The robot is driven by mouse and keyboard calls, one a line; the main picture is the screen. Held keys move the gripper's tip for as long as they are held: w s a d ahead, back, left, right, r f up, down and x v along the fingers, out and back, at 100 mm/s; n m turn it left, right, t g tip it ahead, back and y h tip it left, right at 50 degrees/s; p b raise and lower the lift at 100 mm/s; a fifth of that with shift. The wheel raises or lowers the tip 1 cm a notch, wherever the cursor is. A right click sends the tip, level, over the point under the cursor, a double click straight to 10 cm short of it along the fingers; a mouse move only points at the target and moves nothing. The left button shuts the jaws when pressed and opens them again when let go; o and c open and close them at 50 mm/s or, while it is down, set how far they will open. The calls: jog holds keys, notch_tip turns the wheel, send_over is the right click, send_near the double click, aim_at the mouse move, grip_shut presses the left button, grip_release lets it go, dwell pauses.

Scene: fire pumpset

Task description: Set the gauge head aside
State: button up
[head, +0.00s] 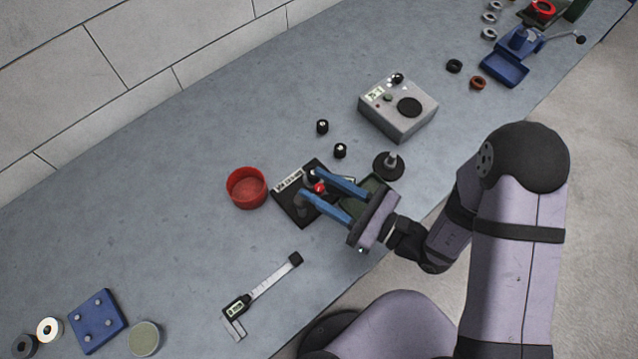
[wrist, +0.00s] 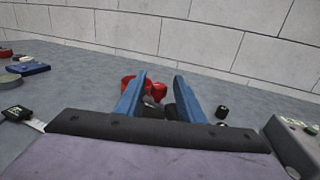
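A dark piece with a red ball-like top (head: 319,188), which may be the gauge head, stands at a black labelled plate (head: 289,183) on the bench. My gripper (head: 308,185) reaches over the plate. Its two blue fingers are spread, one on each side of the red-topped piece. In the wrist view the red top (wrist: 159,90) shows between the fingers (wrist: 160,95), with dark parts below it. I see no clear contact with either finger. The lower part of the piece is partly hidden by the fingers.
A red round bin (head: 246,188) stands left of the plate. A digital caliper (head: 262,294) lies in front. A grey instrument box (head: 398,108), two small black knobs (head: 322,127) and a black round base with a post (head: 388,165) are nearby. The bench is clear behind the bin.

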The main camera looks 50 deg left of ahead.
aim_at(354, 182)
jog(key=b+v, duration=0.2)
jog(key=v, duration=0.4)
jog(key=shift+d, duration=0.35)
jog(key=a+n+g, duration=0.1)
jog(key=g, duration=0.1)
jog(key=w+a+n+g+h, duration=0.1)
jog(key=n+g, duration=0.1)
jog(key=w+a+n+g+h+b, duration=0.1)
jog(key=g, duration=0.2)
jog(key=shift+w+r+n, duration=0.2)
jog(key=shift+r+n, duration=0.05)
jog(key=shift+n, duration=0.15)
jog(key=h, duration=0.1)
jog(key=n+g+h, duration=0.2)
jog(key=shift+w+a+f, duration=0.2)
jog(key=shift+w+a, duration=0.1)
jog(key=shift+w, duration=0.1)
jog(key=shift+w+f+n+g+h, duration=0.25)
jog(key=shift+n+g+h, duration=0.25)
jog(key=shift+h, duration=0.4)
jog(key=shift+w+f+n+g+h, duration=0.1)
jog(key=shift+w+n+g+h, duration=0.4)
jog(key=shift+h, duration=0.4)
jog(key=shift+s, duration=0.15)
